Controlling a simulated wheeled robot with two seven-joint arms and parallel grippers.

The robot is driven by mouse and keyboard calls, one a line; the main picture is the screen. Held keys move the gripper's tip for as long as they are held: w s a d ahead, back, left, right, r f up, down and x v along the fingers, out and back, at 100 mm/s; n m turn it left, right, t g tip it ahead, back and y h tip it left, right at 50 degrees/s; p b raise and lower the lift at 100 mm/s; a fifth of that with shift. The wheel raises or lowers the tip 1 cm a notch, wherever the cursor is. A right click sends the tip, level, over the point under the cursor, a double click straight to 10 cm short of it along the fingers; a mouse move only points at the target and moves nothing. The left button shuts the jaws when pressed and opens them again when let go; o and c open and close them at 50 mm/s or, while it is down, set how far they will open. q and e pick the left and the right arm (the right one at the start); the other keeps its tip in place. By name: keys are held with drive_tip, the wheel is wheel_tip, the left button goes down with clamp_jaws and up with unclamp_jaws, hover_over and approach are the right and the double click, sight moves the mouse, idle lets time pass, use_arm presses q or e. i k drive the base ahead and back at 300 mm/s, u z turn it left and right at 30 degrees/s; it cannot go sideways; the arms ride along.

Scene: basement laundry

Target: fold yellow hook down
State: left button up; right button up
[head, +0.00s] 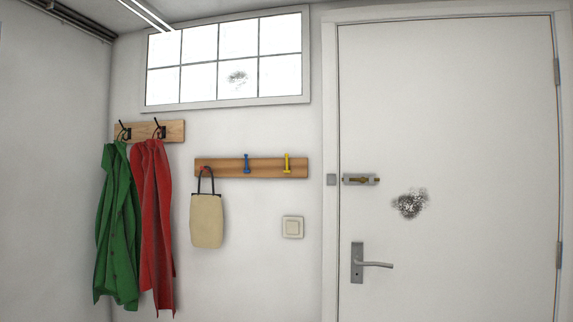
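The yellow hook (287,164) is on the right part of a wooden rail (267,168) on the back wall, left of the door. It stands upright along the rail, its top end reaching above the rail's upper edge. A blue hook (247,164) of similar shape stands upright to its left. A beige bag (207,220) hangs by dark straps at the rail's left end, from a small reddish hook that is mostly hidden. Nothing hangs on the yellow or blue hook. Neither of my grippers shows in the head view.
A higher wooden rail (175,130) at left holds a green coat (117,230) and a red coat (158,230) on black hooks. A light switch (292,227) is below the yellow hook. The white door (450,120) at right has a bolt (360,180) and a lever handle (372,264).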

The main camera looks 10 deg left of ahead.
sight(288, 171)
drive_tip(key=u, duration=0.55)
drive_tip(key=i, duration=1.45)
drive_tip(key=z, duration=0.8)
drive_tip(key=i, duration=0.45)
drive_tip(key=z, duration=0.35)
